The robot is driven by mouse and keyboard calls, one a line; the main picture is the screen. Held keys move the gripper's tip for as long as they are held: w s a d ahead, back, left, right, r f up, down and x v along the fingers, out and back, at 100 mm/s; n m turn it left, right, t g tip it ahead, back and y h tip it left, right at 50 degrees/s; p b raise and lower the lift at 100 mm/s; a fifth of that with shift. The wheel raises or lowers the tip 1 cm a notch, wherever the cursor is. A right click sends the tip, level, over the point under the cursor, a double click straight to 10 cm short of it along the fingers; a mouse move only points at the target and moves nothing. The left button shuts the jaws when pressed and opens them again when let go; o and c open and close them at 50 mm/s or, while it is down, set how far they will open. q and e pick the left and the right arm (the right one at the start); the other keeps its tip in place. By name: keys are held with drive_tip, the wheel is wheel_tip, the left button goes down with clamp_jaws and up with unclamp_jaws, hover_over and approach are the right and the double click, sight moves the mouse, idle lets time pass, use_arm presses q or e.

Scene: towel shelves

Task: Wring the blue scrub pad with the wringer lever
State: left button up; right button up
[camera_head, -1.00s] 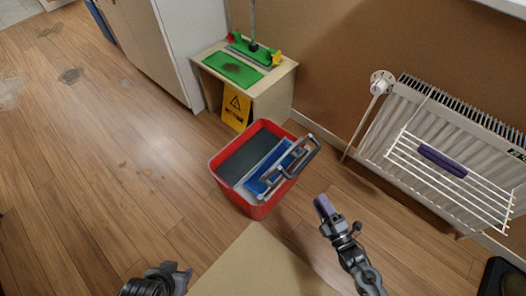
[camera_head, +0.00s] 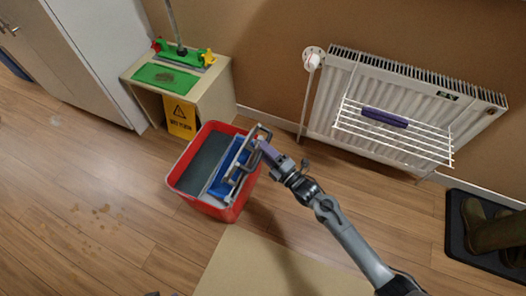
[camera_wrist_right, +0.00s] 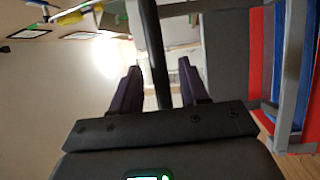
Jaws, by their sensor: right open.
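The blue scrub pad (camera_head: 225,174) lies in the grey wringer on the right side of the red bucket (camera_head: 222,211), partly hidden by the grey frame. The wringer lever (camera_head: 246,143) stands up over the pad at the bucket's right rim. My right gripper (camera_head: 264,149) is right beside the lever with its purple fingers open. In the right wrist view, a dark bar (camera_wrist_right: 155,50) runs between the spread fingers; contact is not clear. The pad's blue also shows at the right of that view (camera_wrist_right: 309,70).
A low wooden stand (camera_head: 214,98) with a green pad (camera_head: 166,76) and mop is behind the bucket, with a yellow sign (camera_head: 181,117) at it. A radiator (camera_head: 330,100) with a drying rack (camera_head: 400,140) stands at the back right.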

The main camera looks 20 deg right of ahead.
drive_tip(key=shift+w+a+r, duration=0.1)
drive_tip(key=shift+w+a, duration=0.2)
drive_tip(key=shift+w, duration=0.3)
clamp_jaws()
